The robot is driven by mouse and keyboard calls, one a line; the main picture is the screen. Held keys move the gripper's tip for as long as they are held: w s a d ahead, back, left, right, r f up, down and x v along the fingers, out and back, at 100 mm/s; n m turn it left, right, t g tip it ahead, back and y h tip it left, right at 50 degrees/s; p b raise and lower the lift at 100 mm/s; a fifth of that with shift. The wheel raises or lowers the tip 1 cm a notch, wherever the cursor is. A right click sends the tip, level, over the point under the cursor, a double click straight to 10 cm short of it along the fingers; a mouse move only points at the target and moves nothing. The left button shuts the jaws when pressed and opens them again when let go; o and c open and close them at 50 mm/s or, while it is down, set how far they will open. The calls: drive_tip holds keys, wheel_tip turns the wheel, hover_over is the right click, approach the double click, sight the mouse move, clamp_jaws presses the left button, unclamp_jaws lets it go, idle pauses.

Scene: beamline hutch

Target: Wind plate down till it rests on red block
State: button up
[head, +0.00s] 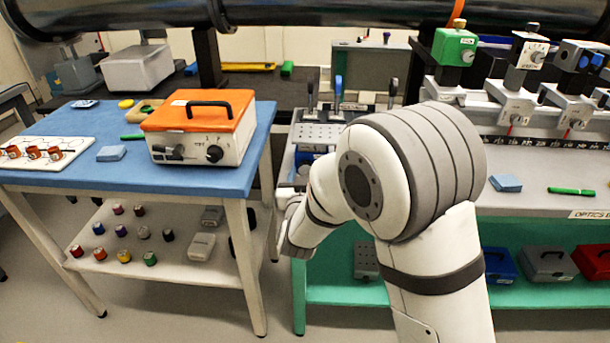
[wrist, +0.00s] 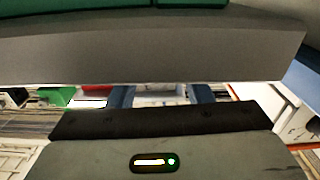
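I cannot clearly make out the red block in either view. A grey plate with rows of holes (head: 322,134) shows in the head view at the left end of the right bench, partly behind my arm; I cannot tell whether it is the task's plate. Upright levers stand behind it. My wrist reaches down between the two benches. In the wrist view my gripper (wrist: 161,95) has two blue-grey fingers with a gap between them, and no held thing is visible. A broad grey slab (wrist: 150,48) crosses above the fingers and hides their surroundings.
The blue-topped table (head: 75,178) at left carries an orange-lidded box (head: 201,122). The right bench holds optics mounts (head: 515,85), a blue pad (head: 506,183) and a green marker (head: 571,191). A black pipe (head: 340,17) crosses the back. Floor shows between the benches.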

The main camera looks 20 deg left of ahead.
drive_tip(key=shift+o, duration=1.1)
drive_tip(key=v, duration=0.8)
drive_tip(key=shift+w, duration=0.1)
